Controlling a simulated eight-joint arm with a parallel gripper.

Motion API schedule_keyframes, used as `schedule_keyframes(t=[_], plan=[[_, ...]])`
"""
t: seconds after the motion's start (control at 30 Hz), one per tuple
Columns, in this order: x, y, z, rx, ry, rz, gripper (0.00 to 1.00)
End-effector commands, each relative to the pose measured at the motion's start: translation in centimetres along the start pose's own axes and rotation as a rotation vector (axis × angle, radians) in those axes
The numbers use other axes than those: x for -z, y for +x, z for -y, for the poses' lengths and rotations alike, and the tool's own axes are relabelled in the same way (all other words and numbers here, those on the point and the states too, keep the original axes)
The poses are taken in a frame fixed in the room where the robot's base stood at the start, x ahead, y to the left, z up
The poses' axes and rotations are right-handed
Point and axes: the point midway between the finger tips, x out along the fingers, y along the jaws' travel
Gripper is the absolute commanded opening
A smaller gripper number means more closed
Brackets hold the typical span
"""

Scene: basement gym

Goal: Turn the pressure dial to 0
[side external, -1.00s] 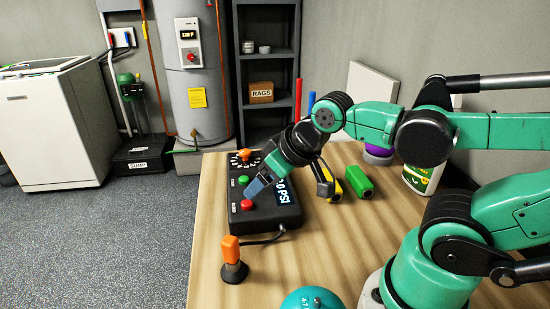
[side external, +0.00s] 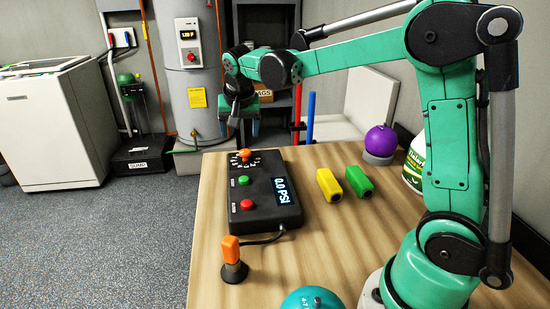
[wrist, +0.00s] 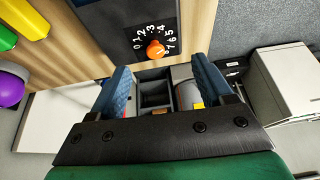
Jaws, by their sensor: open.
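The pressure dial is an orange knob (side external: 244,155) ringed by white numbers at the far end of a black control box (side external: 262,213). The box also has a green button (side external: 243,181), a red button (side external: 247,204) and a display (side external: 286,190) reading 0.0 PSI. In the wrist view the orange knob (wrist: 155,49) lies just beyond my fingertips, near the middle; which number it points at is too small to tell. My gripper (side external: 243,128) is open and empty, raised above and behind the dial end of the box, not touching it. Its blue fingers show in the wrist view (wrist: 161,72).
Yellow (side external: 328,185) and green (side external: 358,181) blocks lie right of the box. A purple ball (side external: 381,141) and a spray bottle (side external: 414,165) stand further right. An orange-topped joystick (side external: 233,260) and a teal ball (side external: 312,302) are in front. Red and blue rods stand behind.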

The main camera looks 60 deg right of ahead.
Motion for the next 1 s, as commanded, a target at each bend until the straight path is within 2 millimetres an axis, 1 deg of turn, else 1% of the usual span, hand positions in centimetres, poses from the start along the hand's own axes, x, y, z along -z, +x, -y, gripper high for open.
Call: schedule_keyframes(t=[0.03, 0.1, 0.23, 0.43, 0.6, 0.7, 0.83, 1.0], plan=[[1.0, 1.3, 0.0, -0.028, 0.051, 0.005, 0.73], [2.0, 2.8, -0.1, -0.064, 0.116, 0.01, 0.73], [3.0, 4.7, -0.3, -0.11, 0.2, 0.013, 0.73], [3.3, 6.5, -0.6, -0.129, 0.238, 0.013, 0.73], [3.3, 9.0, -0.9, -0.129, 0.236, 0.013, 0.73], [3.2, 10.1, -1.0, -0.128, 0.236, 0.013, 0.73], [3.2, 10.9, -1.1, -0.128, 0.234, 0.013, 0.73], [3.1, 11.0, -1.1, -0.127, 0.234, 0.013, 0.73]])
